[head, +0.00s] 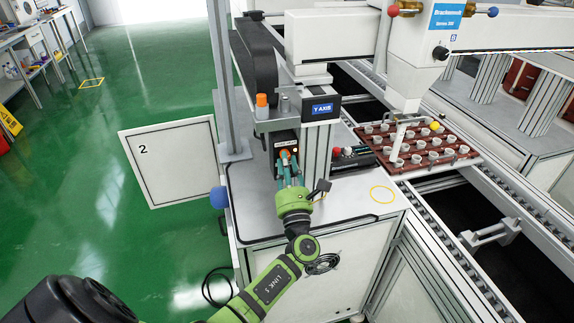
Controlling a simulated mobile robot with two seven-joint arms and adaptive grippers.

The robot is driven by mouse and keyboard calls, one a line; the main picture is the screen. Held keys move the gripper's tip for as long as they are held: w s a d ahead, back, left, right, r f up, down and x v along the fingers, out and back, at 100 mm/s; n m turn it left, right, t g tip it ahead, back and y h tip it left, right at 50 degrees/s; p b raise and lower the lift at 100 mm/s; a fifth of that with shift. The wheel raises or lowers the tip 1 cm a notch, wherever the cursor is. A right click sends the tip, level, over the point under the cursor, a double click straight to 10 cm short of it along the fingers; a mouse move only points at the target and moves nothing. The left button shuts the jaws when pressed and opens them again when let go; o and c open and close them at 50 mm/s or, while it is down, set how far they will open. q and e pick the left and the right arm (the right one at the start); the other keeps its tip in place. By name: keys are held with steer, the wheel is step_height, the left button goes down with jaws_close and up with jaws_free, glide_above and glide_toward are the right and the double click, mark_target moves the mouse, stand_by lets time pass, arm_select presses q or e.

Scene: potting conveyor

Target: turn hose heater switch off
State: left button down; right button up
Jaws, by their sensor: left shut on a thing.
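A dark control box (285,143) stands on the grey cabinet top, below the Y AXIS unit. A small orange-red switch (284,153) shows on its front, partly covered by my fingers. My left gripper (286,162) reaches it from the front, with its green-and-teal fingers at the box face. Its jaws are shut on what looks like this switch. The fingers hide most of the switch, so its setting cannot be read. My right gripper is not in view.
A box with red and black knobs (350,158) stands just right of my gripper. A brown tray (459,160) of small pots sits on the conveyor under the white dispensing head (412,75). An orange-capped part (262,101) is above left. The cabinet's front right top is clear.

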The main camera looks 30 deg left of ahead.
arm_select(q)
steer(key=n+g+y+b, duration=0.1)
steer(key=n+g+b, duration=0.1)
steer(key=n+b, duration=0.2)
steer(key=n+g+y+b, duration=0.1)
steer(key=n+b, duration=0.3)
steer(key=n+g+y+b, duration=0.1)
steer(key=n+g+b, duration=0.1)
steer(key=n+b, duration=0.2)
steer(key=shift+w+d+n+g+y+b, duration=0.3)
steer(key=shift+n+b, duration=0.1)
steer(key=shift+n, duration=0.1)
steer(key=n+b, duration=0.1)
steer(key=n+g+b, duration=0.1)
steer(key=n, duration=0.1)
steer(key=shift+r+g, duration=0.25)
steer(key=shift+g, duration=0.05)
steer(key=shift+r+n+b, duration=0.1)
steer(key=shift+n+b, duration=0.3)
steer(key=shift+n, duration=0.2)
steer(key=shift+w, duration=0.1)
steer(key=shift+r, duration=0.1)
steer(key=c, duration=1.3)
jaws_free()
